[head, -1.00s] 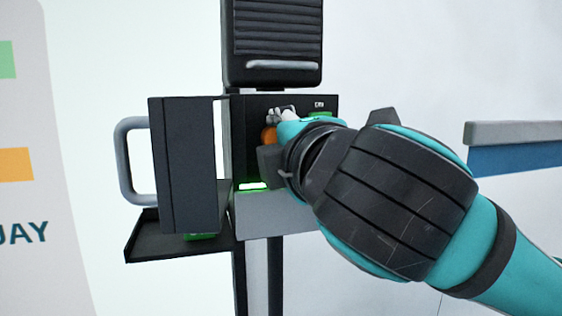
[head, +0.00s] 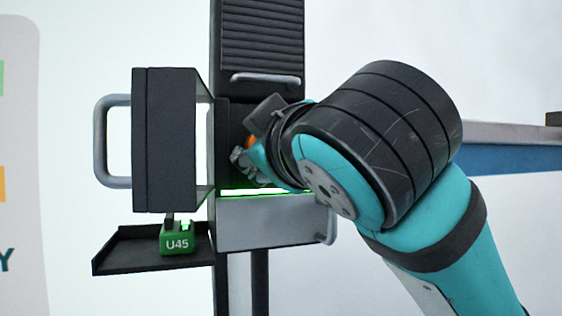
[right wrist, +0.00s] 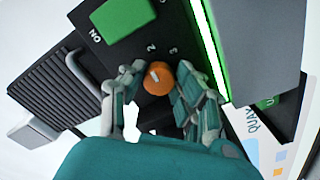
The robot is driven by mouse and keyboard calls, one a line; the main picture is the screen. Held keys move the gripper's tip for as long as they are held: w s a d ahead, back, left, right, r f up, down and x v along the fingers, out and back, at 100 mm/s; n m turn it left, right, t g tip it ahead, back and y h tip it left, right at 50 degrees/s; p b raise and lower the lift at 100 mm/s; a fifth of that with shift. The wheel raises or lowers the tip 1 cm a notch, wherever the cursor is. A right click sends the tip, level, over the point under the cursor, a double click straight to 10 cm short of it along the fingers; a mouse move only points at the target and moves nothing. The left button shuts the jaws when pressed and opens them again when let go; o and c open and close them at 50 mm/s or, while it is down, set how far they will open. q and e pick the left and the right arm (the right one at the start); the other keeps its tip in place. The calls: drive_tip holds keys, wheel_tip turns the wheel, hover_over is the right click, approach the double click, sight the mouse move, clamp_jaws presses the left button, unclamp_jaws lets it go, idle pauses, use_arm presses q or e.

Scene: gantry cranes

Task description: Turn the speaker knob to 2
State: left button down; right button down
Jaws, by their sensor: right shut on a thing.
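The orange speaker knob (right wrist: 159,80) sits on a black panel (right wrist: 100,45) in the right wrist view, between my right gripper's fingers (right wrist: 155,98). A small white mark shows on its upper left part, leaning roughly toward the printed 2; I cannot tell if it lines up exactly. The numbers 2 and 3 are printed just above the knob. My right gripper is shut on the knob. In the head view, the knob (head: 251,142) is mostly hidden by my right gripper (head: 250,150). My left gripper is not in view.
A green ON button (right wrist: 122,18) is beside the numbers. A lit green strip (head: 255,192) runs under the panel. An open black door with a grey handle (head: 112,140) stands left. A green U45 block (head: 177,239) sits on a black tray (head: 120,255).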

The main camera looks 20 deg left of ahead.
drive_tip(key=shift+m+b, duration=0.45)
drive_tip(key=shift+m, duration=0.55)
drive_tip(key=c, duration=0.9)
unclamp_jaws()
drive_tip(key=shift+w, duration=0.1)
drive_tip(key=shift+c, duration=0.2)
drive_tip(key=v, duration=0.7)
drive_tip(key=shift+s+d, duration=0.1)
drive_tip(key=shift+s, duration=0.15)
